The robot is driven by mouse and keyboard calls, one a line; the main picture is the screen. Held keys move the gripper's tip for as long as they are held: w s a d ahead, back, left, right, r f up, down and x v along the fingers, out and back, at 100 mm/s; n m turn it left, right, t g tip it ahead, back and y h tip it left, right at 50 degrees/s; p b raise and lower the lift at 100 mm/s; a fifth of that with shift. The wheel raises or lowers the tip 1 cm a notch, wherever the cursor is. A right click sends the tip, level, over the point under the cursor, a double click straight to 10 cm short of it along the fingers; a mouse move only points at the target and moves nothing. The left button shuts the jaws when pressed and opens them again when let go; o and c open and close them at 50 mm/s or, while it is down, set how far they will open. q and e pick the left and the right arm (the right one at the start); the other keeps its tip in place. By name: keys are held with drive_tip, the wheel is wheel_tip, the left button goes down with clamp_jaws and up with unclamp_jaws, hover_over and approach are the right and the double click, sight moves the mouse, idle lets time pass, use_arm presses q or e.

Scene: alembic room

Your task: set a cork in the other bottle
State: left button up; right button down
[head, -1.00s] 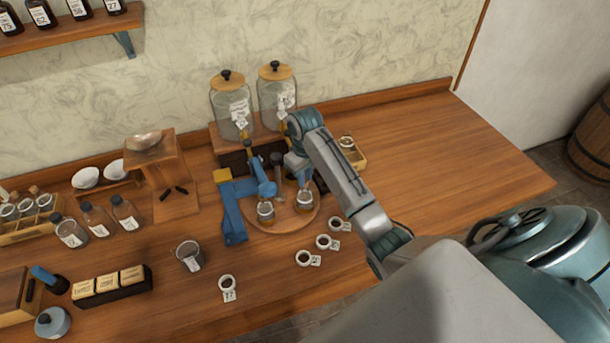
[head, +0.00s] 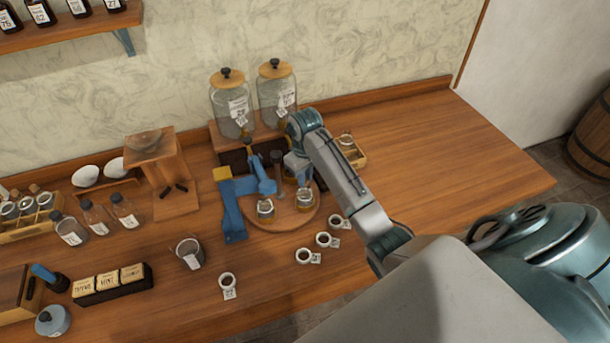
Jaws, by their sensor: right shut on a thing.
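My right gripper (head: 301,174) is over the right-hand small glass bottle (head: 304,199), on the round wooden board (head: 283,222). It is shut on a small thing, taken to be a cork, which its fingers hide. I cannot tell whether the cork touches the bottle's mouth. The other small bottle (head: 265,208) stands to the left on the same board, below the arm of a blue press (head: 233,211). Its mouth is too small to make out. My left gripper is not in view.
Two large lidded jars (head: 232,108) with taps stand behind the board. A glass beaker (head: 190,254) stands at front left. The table's right side is clear.

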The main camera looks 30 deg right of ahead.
drive_tip(key=c, duration=0.9)
unclamp_jaws()
